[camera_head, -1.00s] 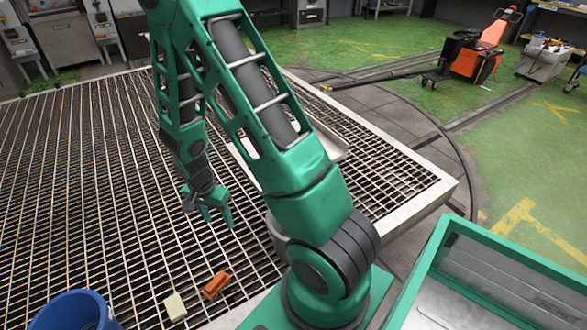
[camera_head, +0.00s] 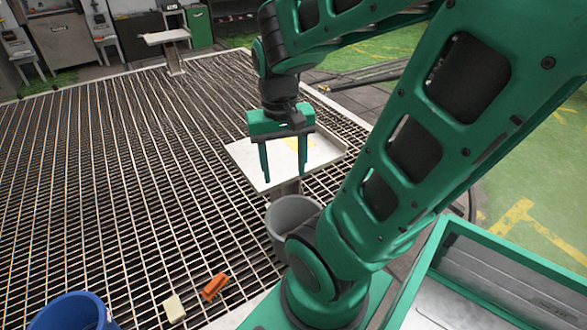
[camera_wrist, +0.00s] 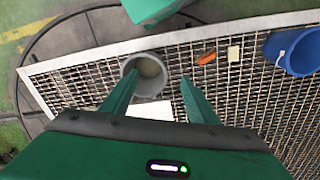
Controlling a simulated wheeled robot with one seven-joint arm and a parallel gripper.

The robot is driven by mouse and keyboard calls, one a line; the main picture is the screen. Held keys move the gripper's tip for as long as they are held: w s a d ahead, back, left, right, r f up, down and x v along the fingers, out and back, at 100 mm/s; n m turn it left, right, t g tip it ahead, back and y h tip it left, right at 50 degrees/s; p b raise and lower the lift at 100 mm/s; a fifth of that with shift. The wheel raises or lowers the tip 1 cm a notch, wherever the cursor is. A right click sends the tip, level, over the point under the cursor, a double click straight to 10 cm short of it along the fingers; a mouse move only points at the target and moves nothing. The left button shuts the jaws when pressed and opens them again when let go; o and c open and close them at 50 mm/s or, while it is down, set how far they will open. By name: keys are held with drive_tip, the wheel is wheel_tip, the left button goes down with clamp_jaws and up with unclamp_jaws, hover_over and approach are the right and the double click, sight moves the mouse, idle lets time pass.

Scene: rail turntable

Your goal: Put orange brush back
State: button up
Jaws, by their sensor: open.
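The orange brush (camera_head: 215,286) lies on the metal grating near its front edge, beside a cream block. It also shows in the wrist view (camera_wrist: 207,57), near the top right of centre. My gripper (camera_head: 284,177) is open and empty, with its fingers pointing down above a white tray-like stand (camera_head: 240,155). The brush is well apart from my gripper, nearer the camera and to the left in the head view. In the wrist view my gripper's fingers (camera_wrist: 151,90) frame a grey bucket and part of the white surface.
A cream block (camera_head: 174,308) lies left of the brush. A blue bucket (camera_head: 72,312) stands at the lower left, and a grey bucket (camera_head: 291,215) stands by my arm's base. Another small white-topped stand (camera_head: 166,37) is at the back. The grating's left side is clear.

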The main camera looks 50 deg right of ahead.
drive_tip(key=shift+n+y, duration=0.3)
drive_tip(key=shift+n, duration=0.2)
drive_tip(key=s, duration=0.1)
drive_tip(key=s+r, duration=0.1)
drive_tip(key=s, duration=0.2)
drive_tip(key=shift+s+a+r, duration=0.1)
drive_tip(key=shift+a+r, duration=0.05)
drive_tip(key=shift+r, duration=0.2)
drive_tip(key=shift+w+f, duration=0.25)
drive_tip(key=shift+w, duration=0.45)
